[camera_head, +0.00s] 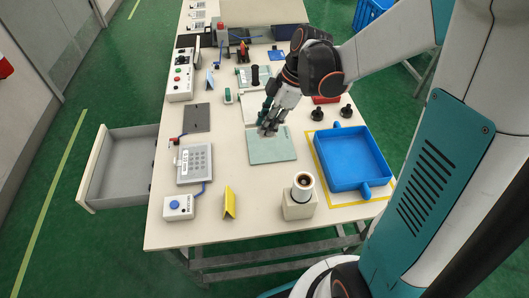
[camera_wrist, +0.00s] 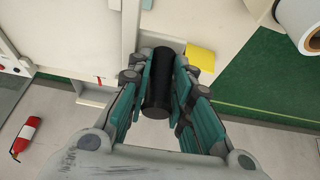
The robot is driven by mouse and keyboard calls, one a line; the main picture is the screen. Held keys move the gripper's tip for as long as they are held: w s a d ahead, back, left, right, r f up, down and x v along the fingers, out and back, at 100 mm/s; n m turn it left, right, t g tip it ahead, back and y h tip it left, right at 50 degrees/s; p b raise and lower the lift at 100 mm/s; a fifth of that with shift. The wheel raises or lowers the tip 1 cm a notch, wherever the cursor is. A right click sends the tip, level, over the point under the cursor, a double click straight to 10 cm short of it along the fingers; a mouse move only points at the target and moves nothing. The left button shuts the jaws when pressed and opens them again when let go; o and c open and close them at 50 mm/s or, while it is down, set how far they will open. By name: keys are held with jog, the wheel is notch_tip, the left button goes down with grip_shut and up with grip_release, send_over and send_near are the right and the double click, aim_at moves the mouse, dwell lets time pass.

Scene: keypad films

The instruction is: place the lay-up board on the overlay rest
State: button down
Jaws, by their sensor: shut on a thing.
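My gripper (camera_head: 267,130) is over the middle of the table, its fingers pointing down at the far edge of a flat pale-green board (camera_head: 273,150). This looks like the lay-up board, but I cannot tell whether it rests on the table or is held just above it. In the wrist view my gripper (camera_wrist: 160,85) is shut on a black cylindrical handle (camera_wrist: 157,95). Its join to the board is hidden. A pale plate (camera_head: 250,109) lies partly hidden behind my gripper. I cannot tell for sure which thing is the overlay rest.
A blue tray (camera_head: 341,148) stands to the right and a white roll on a block (camera_head: 300,207) in front. A keypad (camera_head: 195,163) and a yellow folded sign (camera_head: 230,203) stand to the left. A drawer (camera_head: 118,168) is open at the table's left.

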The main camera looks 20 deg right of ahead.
notch_tip(320, 180, down, 19)
jog(key=b, duration=0.6)
jog(key=shift+r, duration=0.25)
jog(key=c, duration=1.4)
grip_release()
jog(key=p+v, duration=0.4)
jog(key=v, duration=0.8)
